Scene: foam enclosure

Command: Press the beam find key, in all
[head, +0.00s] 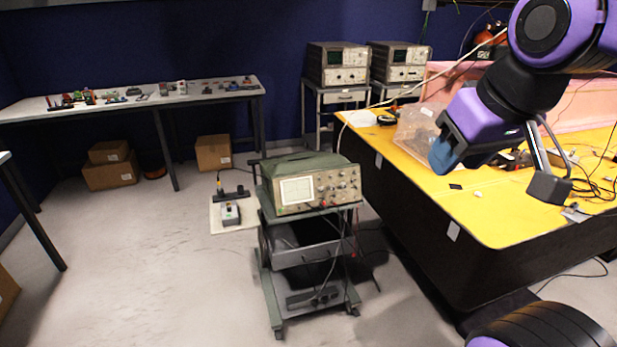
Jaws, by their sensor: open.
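An oscilloscope (312,186) with a green top and a tan front panel stands on a grey wheeled cart (311,255) in the middle of the head view. Its screen is at the left of the panel, with several knobs and keys to the right. The beam find key is too small to pick out. My gripper (508,175) is up at the right, over the yellow table, well apart from the oscilloscope. It is open, and I see nothing between its fingers.
The yellow table (484,213) with cables fills the right. Two more oscilloscopes (338,64) (400,62) stand on carts at the back. A long table (215,92) with small items is at the back left. Cables trail beside the cart. The floor (150,250) at the left is clear.

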